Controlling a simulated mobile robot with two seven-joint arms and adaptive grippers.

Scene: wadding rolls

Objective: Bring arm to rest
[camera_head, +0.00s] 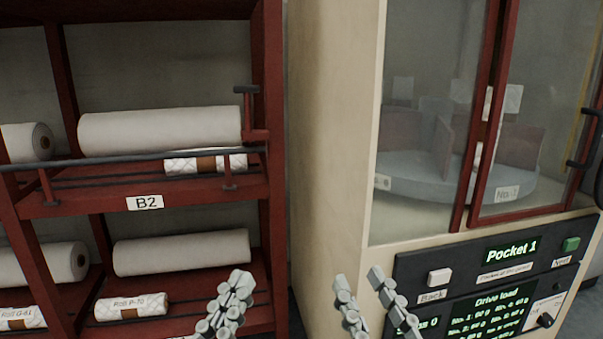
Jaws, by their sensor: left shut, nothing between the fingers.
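My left gripper (238,284) is at the bottom of the head view, in front of the lower shelf of the red rack (272,80). Its fingers are together and hold nothing. My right gripper (359,283) is at the bottom, in front of the cream cabinet (332,130) and left of its control panel. Its two fingers stand apart with nothing seen between them. Both grippers point upward in the picture. The arms behind them are out of view below.
Shelf B2 holds a large white roll (160,131) and a small banded roll (205,162) behind a dark rail. The lower shelf holds another large roll (182,252) and a small roll labelled P-70 (131,306). The cabinet has red-framed glass doors (490,115) and a panel reading Pocket 1 (511,249).

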